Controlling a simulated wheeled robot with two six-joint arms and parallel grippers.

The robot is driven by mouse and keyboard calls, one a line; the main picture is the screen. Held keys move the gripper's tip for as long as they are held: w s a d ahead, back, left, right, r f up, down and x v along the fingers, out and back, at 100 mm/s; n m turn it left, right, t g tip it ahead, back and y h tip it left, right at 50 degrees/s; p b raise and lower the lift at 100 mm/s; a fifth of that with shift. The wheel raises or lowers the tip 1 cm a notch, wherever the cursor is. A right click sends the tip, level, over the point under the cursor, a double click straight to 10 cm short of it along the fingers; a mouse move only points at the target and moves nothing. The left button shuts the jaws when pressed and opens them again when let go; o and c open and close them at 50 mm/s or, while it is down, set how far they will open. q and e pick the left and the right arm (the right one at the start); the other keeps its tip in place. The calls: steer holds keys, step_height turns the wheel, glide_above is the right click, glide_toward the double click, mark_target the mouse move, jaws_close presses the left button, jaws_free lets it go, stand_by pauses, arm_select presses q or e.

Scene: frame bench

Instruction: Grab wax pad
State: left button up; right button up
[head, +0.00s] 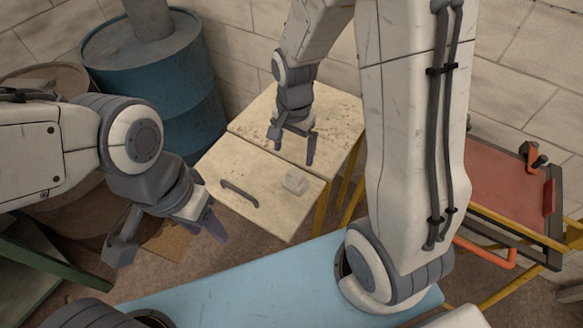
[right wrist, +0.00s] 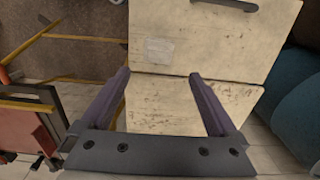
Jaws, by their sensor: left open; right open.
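A small pale pad, likely the wax pad (head: 294,183), lies on the near cream panel (head: 250,205) of the bench, right of a dark handle. In the right wrist view the pad (right wrist: 157,51) shows as a pale square beyond my fingertips, between their lines. My right gripper (head: 295,150) is open and empty, pointing down above the bench, just behind the pad in the head view and apart from it. My left gripper (head: 168,238) is open and empty, in front and to the left of the bench.
The dark handle (head: 239,193) stands up from the near panel. Behind it is a worn, spotted panel (head: 327,118). A blue drum (head: 160,75) stands at the back left. A red tray (head: 505,185) on a yellow frame is at right. A blue surface (head: 265,283) lies in front.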

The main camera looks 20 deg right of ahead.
glide_above(295, 173)
steer(key=shift+m, duration=0.4)
step_height(295, 173, down, 5)
steer(key=shift+d, duration=0.1)
steer(key=shift+f+p, duration=0.5)
steer(key=shift+f, duration=2.5)
steer(key=c, duration=1.5)
steer(key=shift+r, duration=0.15)
